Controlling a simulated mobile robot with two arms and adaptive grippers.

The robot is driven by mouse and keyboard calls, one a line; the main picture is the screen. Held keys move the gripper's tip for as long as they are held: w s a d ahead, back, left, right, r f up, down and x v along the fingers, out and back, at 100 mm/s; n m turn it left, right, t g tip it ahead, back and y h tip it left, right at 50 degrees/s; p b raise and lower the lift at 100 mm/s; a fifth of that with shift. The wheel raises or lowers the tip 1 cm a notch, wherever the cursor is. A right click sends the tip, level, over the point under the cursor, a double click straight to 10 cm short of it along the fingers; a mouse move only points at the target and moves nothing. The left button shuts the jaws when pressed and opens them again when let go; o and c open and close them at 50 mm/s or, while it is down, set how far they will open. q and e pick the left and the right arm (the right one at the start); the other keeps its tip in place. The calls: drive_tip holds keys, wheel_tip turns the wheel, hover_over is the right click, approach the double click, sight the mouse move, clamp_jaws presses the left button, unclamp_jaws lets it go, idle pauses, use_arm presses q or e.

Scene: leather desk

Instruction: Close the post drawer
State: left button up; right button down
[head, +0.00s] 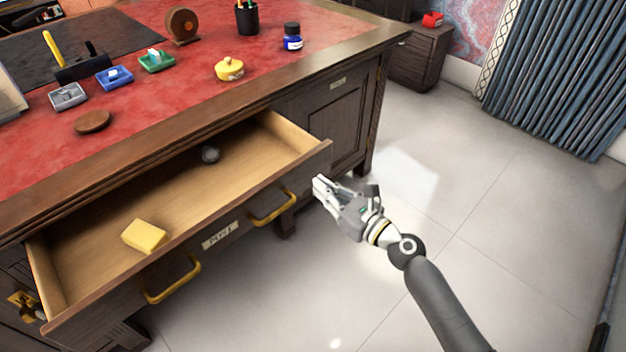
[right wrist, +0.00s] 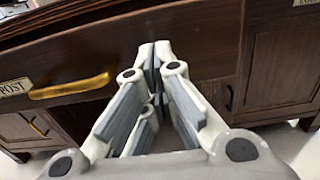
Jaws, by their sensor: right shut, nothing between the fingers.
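The post drawer (head: 190,262) stands pulled out of the desk, with a "POST" label (head: 219,236) on its front between two brass handles. The right-hand handle (head: 271,207) also shows in the right wrist view (right wrist: 70,87), left of the fingers. Inside the drawer lie a yellow block (head: 144,236) and a small dark round thing (head: 210,154). My right gripper (head: 318,184) is shut and empty near the right end of the drawer front. In the right wrist view its fingertips (right wrist: 154,52) point at the drawer front; I cannot tell if they touch. My left gripper is not in view.
Tiled floor (head: 470,230) is open to the right. A small cabinet (head: 420,55) stands behind.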

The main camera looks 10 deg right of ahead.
sight(305, 176)
drive_tip(key=shift+x, duration=1.2)
drive_tip(key=shift+w+a, duration=0.3)
drive_tip(key=shift+w, duration=0.15)
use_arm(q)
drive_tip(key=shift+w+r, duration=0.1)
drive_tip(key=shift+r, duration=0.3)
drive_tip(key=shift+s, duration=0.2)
